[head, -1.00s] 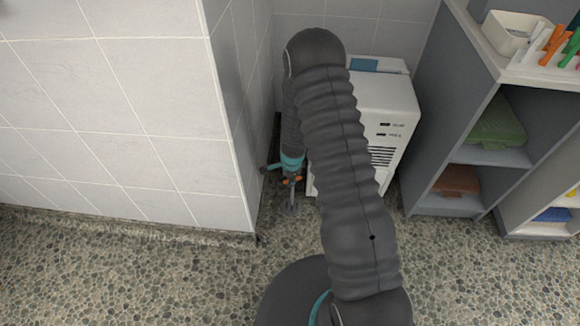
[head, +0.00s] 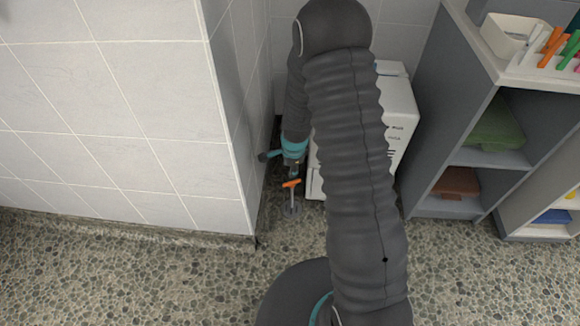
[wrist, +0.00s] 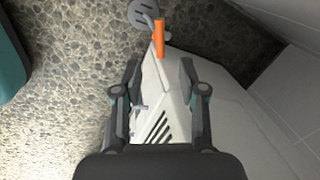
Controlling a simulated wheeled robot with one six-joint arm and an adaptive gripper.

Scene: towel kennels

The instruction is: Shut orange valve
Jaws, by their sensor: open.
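The orange valve (head: 291,183) is a small orange handle on a thin grey upright post with a round foot on the floor, in the gap between the tiled wall corner and a white appliance. In the wrist view the orange handle (wrist: 158,38) lies just beyond my fingertips, near the top centre. My gripper (wrist: 160,72) is open, with nothing between its fingers except the view of the appliance behind. In the head view my gripper (head: 293,166) is just above and behind the handle, and my arm partly hides it.
The white appliance (head: 398,108) with vent slots stands close to the right of the valve. The tiled wall corner (head: 225,120) is close on the left. The pebbled floor (head: 150,280) in front is clear.

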